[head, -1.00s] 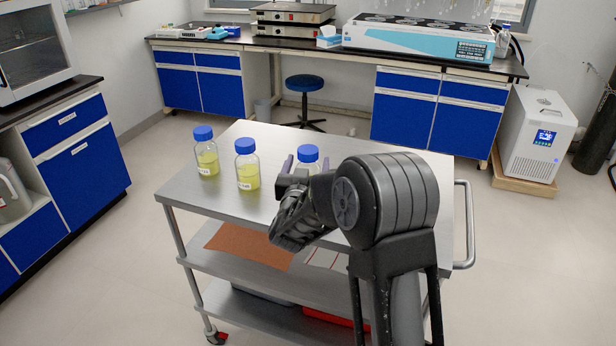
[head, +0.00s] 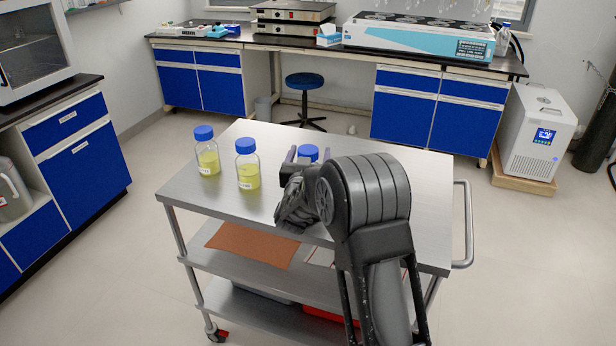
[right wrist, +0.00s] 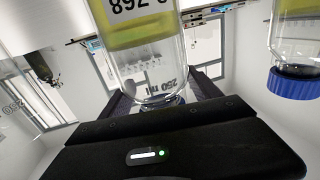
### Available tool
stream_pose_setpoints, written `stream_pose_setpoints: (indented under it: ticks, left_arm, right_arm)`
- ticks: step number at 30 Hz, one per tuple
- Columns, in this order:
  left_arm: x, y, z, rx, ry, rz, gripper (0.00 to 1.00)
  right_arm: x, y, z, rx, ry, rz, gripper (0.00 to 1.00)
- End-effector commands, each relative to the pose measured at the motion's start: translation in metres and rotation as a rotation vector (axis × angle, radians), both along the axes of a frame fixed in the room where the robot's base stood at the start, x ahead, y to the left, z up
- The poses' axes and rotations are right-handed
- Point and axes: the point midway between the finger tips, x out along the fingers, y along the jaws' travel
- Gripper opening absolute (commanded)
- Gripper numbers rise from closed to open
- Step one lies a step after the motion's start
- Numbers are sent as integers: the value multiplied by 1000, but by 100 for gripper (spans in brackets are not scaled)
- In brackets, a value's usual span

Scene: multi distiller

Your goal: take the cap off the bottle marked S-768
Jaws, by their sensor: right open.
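Three bottles with blue caps and yellow liquid stand on the steel cart. The rightmost bottle's cap (head: 308,152) shows above my right gripper (head: 298,157), and its body is mostly hidden by my arm. In the right wrist view this bottle (right wrist: 150,65) appears upside down, with a label ending in 768. My right gripper (right wrist: 165,95) is open, its fingers on both sides of the bottle's neck and cap end; contact cannot be told. Most of the cap is hidden behind the gripper body there. My left gripper is not in view.
The middle bottle (head: 247,165) and left bottle (head: 206,152) stand left of my gripper. A neighbouring bottle's cap (right wrist: 293,83) shows at the right of the wrist view. The cart top (head: 400,175) is clear at its right side.

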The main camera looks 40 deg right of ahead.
Motion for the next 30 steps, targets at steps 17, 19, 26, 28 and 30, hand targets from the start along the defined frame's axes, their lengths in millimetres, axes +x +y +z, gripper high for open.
stream_pose_setpoints:
  ticks: [17,19,26,28,30]
  left_arm:
    - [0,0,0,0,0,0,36]
    - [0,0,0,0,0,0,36]
    - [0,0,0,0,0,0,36]
    - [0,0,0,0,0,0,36]
    - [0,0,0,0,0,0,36]
  right_arm:
    - [0,0,0,0,0,0,50]
    - [0,0,0,0,0,0,44]
    - [0,0,0,0,0,0,26]
    - [0,0,0,0,0,0,20]
    - [0,0,0,0,0,0,14]
